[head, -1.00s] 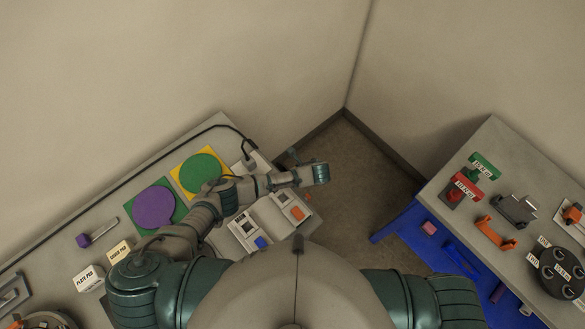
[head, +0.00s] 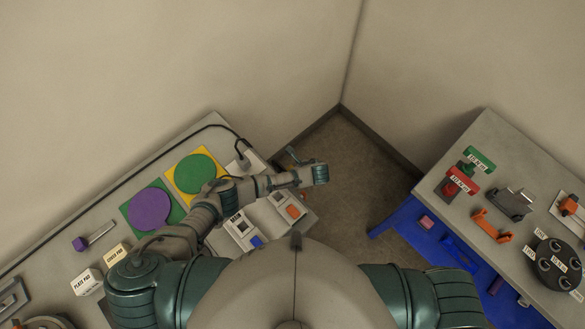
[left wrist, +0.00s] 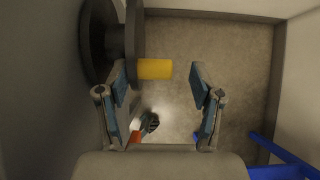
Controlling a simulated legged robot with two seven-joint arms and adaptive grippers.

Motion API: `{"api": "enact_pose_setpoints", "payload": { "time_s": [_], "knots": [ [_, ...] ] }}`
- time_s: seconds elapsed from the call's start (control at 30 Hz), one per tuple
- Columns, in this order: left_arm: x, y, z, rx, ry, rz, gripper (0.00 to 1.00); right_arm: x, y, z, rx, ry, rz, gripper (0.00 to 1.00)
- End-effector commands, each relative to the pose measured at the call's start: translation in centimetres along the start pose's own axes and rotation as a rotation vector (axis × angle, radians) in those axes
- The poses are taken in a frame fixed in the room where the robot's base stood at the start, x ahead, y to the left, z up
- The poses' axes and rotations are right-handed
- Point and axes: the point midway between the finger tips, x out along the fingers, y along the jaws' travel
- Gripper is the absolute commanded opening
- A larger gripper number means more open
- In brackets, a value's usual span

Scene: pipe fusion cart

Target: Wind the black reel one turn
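The black reel (left wrist: 98,42) stands at the upper left of the left wrist view, seen nearly edge-on and partly cut by the frame. A yellow handle (left wrist: 155,69) sticks out from it to the right. My left gripper (left wrist: 160,72) is open, with one finger on each side of the handle in the picture. The handle's end is closer to the left finger; I cannot tell whether they touch or how deep the handle sits. In the head view my left forearm reaches right past the table's edge, and its fingers and the reel cannot be made out clearly. My right gripper is out of view.
The left table (head: 60,243) carries a purple disc (head: 150,208), a green disc (head: 194,173) and a grey machine (head: 240,233). The right table (head: 485,135) holds green, red and orange parts above a blue frame (head: 405,218). Bare floor (head: 355,165) lies between the tables.

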Motion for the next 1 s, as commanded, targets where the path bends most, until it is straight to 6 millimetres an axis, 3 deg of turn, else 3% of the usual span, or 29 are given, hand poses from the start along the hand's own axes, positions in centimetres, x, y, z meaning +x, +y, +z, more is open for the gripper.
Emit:
{"api": "enact_pose_setpoints", "payload": {
  "time_s": [0.57, 0.67, 1.0],
  "knots": [
    [-0.3, 0.1, -0.1, 0.001, 0.002, 0.002, 0.61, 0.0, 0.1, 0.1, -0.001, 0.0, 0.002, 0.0],
    [-1.4, 0.0, -0.1, 0.001, 0.003, 0.0, 0.61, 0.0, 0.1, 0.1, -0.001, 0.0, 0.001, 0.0],
    [-8.7, 0.0, 0.0, 0.0, 0.003, -0.001, 0.61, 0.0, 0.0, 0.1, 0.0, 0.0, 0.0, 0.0]
  ]
}}
